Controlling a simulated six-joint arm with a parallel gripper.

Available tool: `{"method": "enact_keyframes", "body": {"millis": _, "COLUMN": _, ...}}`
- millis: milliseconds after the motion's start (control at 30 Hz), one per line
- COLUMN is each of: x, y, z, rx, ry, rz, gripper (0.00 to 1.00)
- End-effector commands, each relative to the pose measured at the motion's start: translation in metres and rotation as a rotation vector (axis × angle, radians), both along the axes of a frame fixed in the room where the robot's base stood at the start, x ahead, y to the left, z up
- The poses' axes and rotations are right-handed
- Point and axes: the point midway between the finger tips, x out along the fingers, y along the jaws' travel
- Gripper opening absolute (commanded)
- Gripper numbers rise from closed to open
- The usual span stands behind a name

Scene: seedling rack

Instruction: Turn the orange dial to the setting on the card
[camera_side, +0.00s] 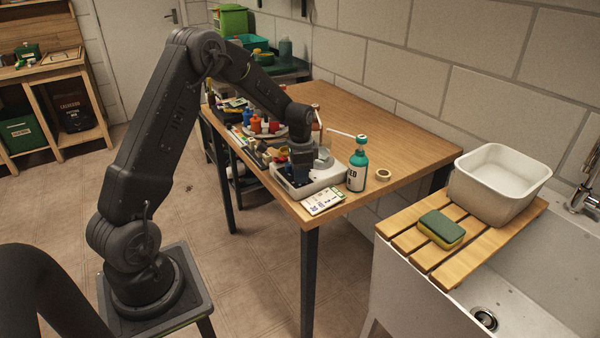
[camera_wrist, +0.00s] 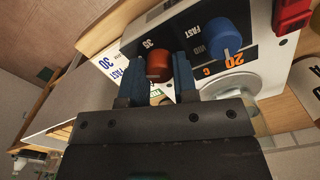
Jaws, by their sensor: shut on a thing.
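The orange dial (camera_wrist: 159,65) sits between the two fingers of my gripper (camera_wrist: 158,78) in the wrist view, and the fingers are shut on it. The dial is on the dark panel of a white device (camera_side: 331,174), which stands near the front corner of the wooden table in the side view. In the side view my gripper (camera_side: 300,165) points down at this panel and hides the dial. A white card (camera_side: 323,201) with print lies at the table's front edge beside the device. Its print is too small to read there; the wrist view shows part of a card (camera_wrist: 112,66) reading 30 and FAST.
A blue dial (camera_wrist: 222,36) is close to the right of the orange one on the same panel. A teal bottle (camera_side: 357,168) and a tape roll (camera_side: 383,175) stand right of the device. Several small bottles (camera_side: 264,125) crowd behind my gripper. The table's right part is clear.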

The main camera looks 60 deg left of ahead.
Motion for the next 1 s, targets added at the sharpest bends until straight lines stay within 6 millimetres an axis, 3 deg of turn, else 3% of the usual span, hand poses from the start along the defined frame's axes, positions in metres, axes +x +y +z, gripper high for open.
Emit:
{"method": "enact_keyframes", "body": {"millis": 100, "x": 0.001, "y": 0.0, "z": 0.001, "rx": 0.001, "ry": -0.004, "rz": 0.001, "gripper": 0.03}}
{"method": "enact_keyframes", "body": {"millis": 133, "x": 0.001, "y": 0.0, "z": 0.001, "rx": 0.001, "ry": -0.004, "rz": 0.001, "gripper": 0.3}}
{"method": "enact_keyframes", "body": {"millis": 367, "x": 0.001, "y": 0.0, "z": 0.001, "rx": 0.0, "ry": -0.002, "rz": 0.001, "gripper": 0.52}}
{"method": "enact_keyframes", "body": {"millis": 733, "x": 0.001, "y": 0.0, "z": 0.009, "rx": 0.002, "ry": -0.004, "rz": 0.001, "gripper": 0.53}}
{"method": "enact_keyframes", "body": {"millis": 1000, "x": 0.001, "y": 0.0, "z": 0.062, "rx": 0.003, "ry": -0.006, "rz": 0.001, "gripper": 0.53}}
